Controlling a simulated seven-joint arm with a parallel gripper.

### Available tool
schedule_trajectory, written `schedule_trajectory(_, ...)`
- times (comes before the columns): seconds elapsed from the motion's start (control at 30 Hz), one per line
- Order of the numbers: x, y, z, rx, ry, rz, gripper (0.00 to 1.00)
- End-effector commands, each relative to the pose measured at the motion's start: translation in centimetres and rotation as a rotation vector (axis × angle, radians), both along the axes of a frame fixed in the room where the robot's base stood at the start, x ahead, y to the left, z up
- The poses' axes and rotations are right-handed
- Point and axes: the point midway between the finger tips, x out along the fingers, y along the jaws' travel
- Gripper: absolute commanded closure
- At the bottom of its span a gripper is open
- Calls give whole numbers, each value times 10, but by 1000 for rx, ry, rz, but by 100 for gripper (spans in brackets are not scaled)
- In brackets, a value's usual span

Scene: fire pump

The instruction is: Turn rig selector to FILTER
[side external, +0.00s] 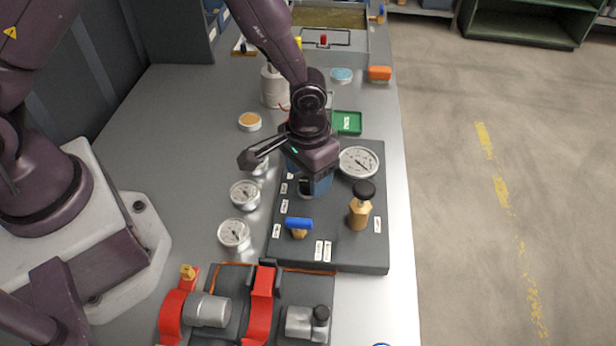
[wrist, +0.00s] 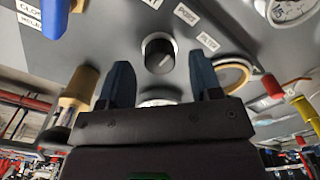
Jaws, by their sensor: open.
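The rig selector is a round black knob (wrist: 158,55) with a pale pointer line, mounted on the dark panel (wrist: 230,22). It shows between and beyond my fingertips in the wrist view. My gripper (wrist: 162,80) is open, one blue finger to each side of the knob in the picture, with nothing held. I cannot tell how far the tips are from the knob. In the side view my gripper (side external: 309,178) is low over the panel (side external: 345,248) and hides most of the selector.
A blue-handled valve (side external: 299,224) and a brass valve with a black knob (side external: 361,205) stand on the near part of the panel. A large gauge (side external: 358,162) is right of my gripper. Several small gauges (side external: 234,234) stand left of the panel. Red clamps (side external: 262,300) are in front.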

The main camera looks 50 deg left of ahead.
Motion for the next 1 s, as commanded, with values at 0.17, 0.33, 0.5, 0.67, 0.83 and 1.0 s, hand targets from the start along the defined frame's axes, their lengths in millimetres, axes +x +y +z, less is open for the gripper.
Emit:
schedule_trajectory(0.17, 0, 0, -15, 0, 1, -1, 42)
schedule_trajectory(0.33, 0, 0, -18, 0, -1, -1, 42)
schedule_trajectory(0.5, 0, 0, -18, 0, -1, -1, 46)
schedule_trajectory(0.67, 0, 0, -18, 0, -1, -1, 83)
schedule_trajectory(0.83, 0, 0, -17, 0, 0, -2, 91)
schedule_trajectory(1.0, 0, 0, -17, 0, 0, -29, 91)
